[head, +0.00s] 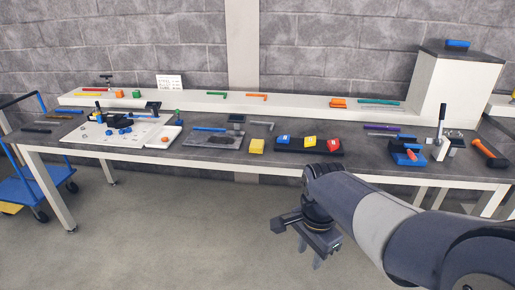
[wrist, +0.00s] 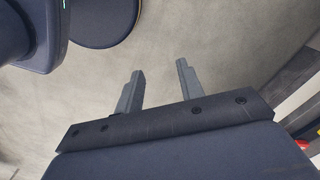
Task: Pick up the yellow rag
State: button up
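A small yellow folded piece (head: 257,146), which looks like the yellow rag, lies at the front edge of the grey bench top, left of the black strip with coloured blocks. Its cloth texture is too small to make out. My gripper (head: 310,256) hangs in front of the bench, over the open floor, lower in the picture and to the right of the yellow piece. In the wrist view my gripper (wrist: 160,69) has its two fingers apart with only floor between them. The yellow piece is not seen in the wrist view.
A black strip (head: 283,151) holds blue, yellow and red blocks right of the yellow piece. A grey tray (head: 205,142) with a blue tool lies left. A raised white shelf (head: 300,106) runs behind. A blue trolley (head: 30,175) stands far left. Floor before the bench is clear.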

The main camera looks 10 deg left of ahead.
aim_at(256, 146)
jog(key=i+j+z, duration=0.3)
jog(key=i+j, duration=0.2)
jog(key=j, duration=0.15)
jog(key=i+j+z, duration=0.1)
jog(key=j, duration=0.25)
jog(key=i+j+z, duration=0.15)
jog(key=i+j, duration=0.15)
jog(key=i+j+z, duration=0.15)
jog(key=j, duration=0.3)
jog(key=i+j+z, duration=0.15)
jog(key=j, duration=0.25)
jog(key=i+j+z, duration=0.15)
jog(key=j, duration=0.3)
jog(key=i+j+z, duration=0.15)
jog(key=j, duration=0.3)
